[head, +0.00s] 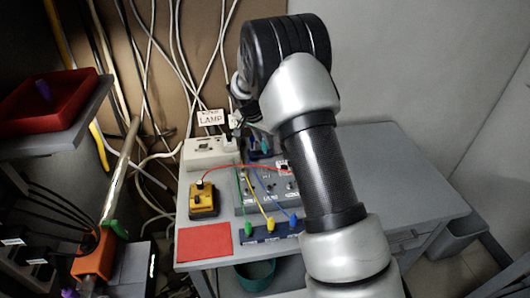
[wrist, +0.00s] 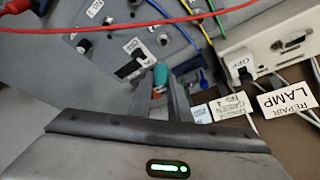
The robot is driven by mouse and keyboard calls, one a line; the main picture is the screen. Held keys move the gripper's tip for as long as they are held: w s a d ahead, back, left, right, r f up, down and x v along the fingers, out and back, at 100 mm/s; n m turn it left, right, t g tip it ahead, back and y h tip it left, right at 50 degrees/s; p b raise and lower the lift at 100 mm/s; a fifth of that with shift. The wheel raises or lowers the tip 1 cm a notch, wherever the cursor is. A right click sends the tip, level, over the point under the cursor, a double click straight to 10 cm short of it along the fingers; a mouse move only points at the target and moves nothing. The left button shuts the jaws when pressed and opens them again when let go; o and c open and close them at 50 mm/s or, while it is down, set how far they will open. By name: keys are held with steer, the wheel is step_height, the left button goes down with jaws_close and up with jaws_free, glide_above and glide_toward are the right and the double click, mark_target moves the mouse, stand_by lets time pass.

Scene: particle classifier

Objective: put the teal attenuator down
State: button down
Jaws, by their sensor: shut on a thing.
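The teal attenuator (wrist: 160,76) shows in the wrist view as a small teal rounded piece between the fingertips of my gripper (wrist: 161,90). My gripper is shut on it. Its lower part is hidden by the fingers. It is close to the grey panel (wrist: 120,20), near a black switch with an OFF label; I cannot tell whether it touches the panel. In the head view my gripper (head: 236,126) is over the back of the grey table, by the white lamp box (head: 208,153), and the attenuator cannot be made out for certain.
Red, green, yellow and blue cables cross the panel (head: 248,202). A yellow box (head: 204,202) and a red mat (head: 203,243) are at the table's left front. The table's right side (head: 410,180) is clear. A red tray (head: 50,105) stands on the left shelf.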

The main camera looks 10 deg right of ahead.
steer(key=shift+r, duration=0.7)
